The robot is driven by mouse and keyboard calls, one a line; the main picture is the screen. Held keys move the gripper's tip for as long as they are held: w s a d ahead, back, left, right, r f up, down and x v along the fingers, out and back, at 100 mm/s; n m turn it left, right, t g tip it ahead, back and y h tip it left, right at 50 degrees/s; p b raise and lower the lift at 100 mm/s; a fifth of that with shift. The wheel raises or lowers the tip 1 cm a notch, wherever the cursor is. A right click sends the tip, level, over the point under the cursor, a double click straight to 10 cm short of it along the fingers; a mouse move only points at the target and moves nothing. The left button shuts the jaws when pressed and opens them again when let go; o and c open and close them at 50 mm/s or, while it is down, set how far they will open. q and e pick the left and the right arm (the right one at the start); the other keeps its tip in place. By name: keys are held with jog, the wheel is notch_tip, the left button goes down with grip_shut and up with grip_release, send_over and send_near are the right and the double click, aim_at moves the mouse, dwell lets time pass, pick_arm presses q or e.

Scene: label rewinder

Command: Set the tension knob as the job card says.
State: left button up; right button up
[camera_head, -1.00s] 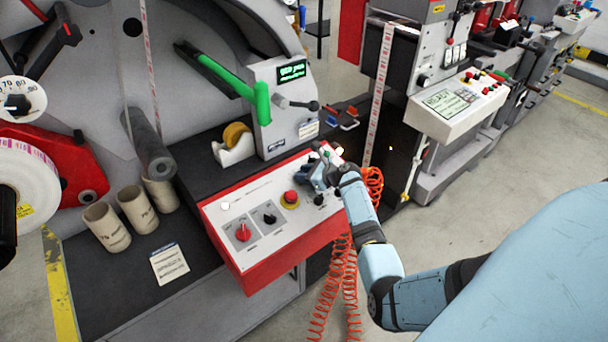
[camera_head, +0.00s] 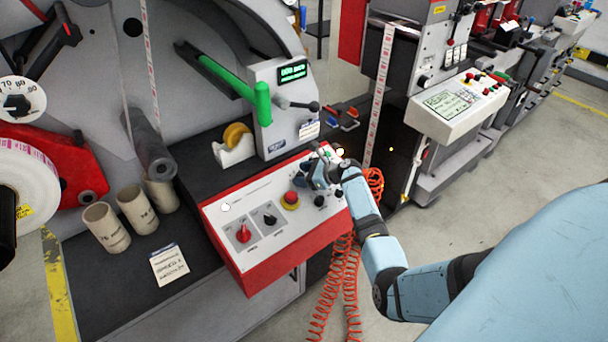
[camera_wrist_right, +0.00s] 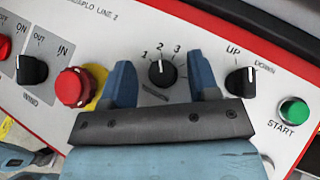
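A black knob (camera_wrist_right: 162,74) with a white pointer and the marks 1, 2 and 3 sits on the white panel in the right wrist view. Its pointer is near 2. The label under it is too blurred to read, so I cannot tell if it is the tension knob. My right gripper (camera_wrist_right: 160,64) is open, one finger on either side of this knob, with gaps showing. In the head view my right gripper (camera_head: 319,174) covers that part of the panel. A printed card (camera_head: 168,264) lies on the dark bench; its text is unreadable. My left gripper is out of view.
The red-edged control panel (camera_head: 228,226) also carries a red mushroom button (camera_wrist_right: 74,88), an UP/DOWN knob (camera_wrist_right: 240,81), a green START button (camera_wrist_right: 292,110) and an IN/OUT knob (camera_wrist_right: 32,70). A numbered dial (camera_head: 18,103) is at far left. An orange coiled hose (camera_head: 340,285) hangs in front.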

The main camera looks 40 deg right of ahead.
jog(key=v, duration=1.3)
jog(key=shift+s+d+b, duration=0.2)
jog(key=shift+s+b, duration=0.1)
jog(key=shift+s, duration=0.1)
jog(key=shift+r, duration=0.1)
jog(key=s+a+f+n+g+h, duration=0.1)
jog(key=s+a+f+n+h, duration=0.1)
jog(key=s+a+f+n, duration=0.5)
jog(key=s+a+f+n+g+h, duration=0.2)
jog(key=s+a+f+n, duration=0.25)
jog(key=a+n, duration=0.5)
jog(key=s+a+r+n+t, duration=0.1)
jog(key=s+a+n, duration=0.5)
jog(key=a+n, duration=0.1)
jog(key=s+a+r+n+t+y, duration=0.1)
jog(key=s+a+n, duration=0.5)
jog(key=a+n, duration=0.2)
jog(key=a, duration=0.2)
jog(key=shift+s+a+t+p, duration=0.3)
jog(key=shift+s+p, duration=0.1)
